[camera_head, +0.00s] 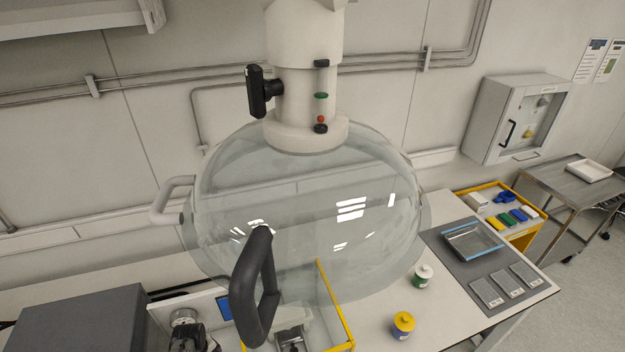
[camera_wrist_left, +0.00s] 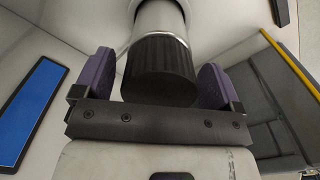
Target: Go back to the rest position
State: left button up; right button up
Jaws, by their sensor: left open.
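In the left wrist view my left gripper (camera_wrist_left: 155,80) is open, with one purple finger pad on each side of a black ribbed knob (camera_wrist_left: 160,72). The knob sits on the end of a pale, shiny cylinder (camera_wrist_left: 160,18). Light gaps show beside the knob, and I cannot tell whether either pad touches it. In the head view I cannot clearly make out my left gripper among the equipment at the bottom. My right gripper is not in view.
A clear dome (camera_head: 300,215) with a black front handle (camera_head: 250,290) hangs over the bench. A dark box (camera_head: 85,320) stands left. A yellow-capped jar (camera_head: 403,325), a green-labelled jar (camera_head: 422,277) and a grey mat (camera_head: 470,275) lie right. A blue screen (camera_wrist_left: 28,110) is beside my gripper.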

pick_arm(q)
jog(key=shift+m, duration=0.6)
jog(key=c, duration=1)
jog(key=n, duration=0.7)
jog(key=shift+n, duration=0.4)
jog(key=shift+n, duration=0.3)
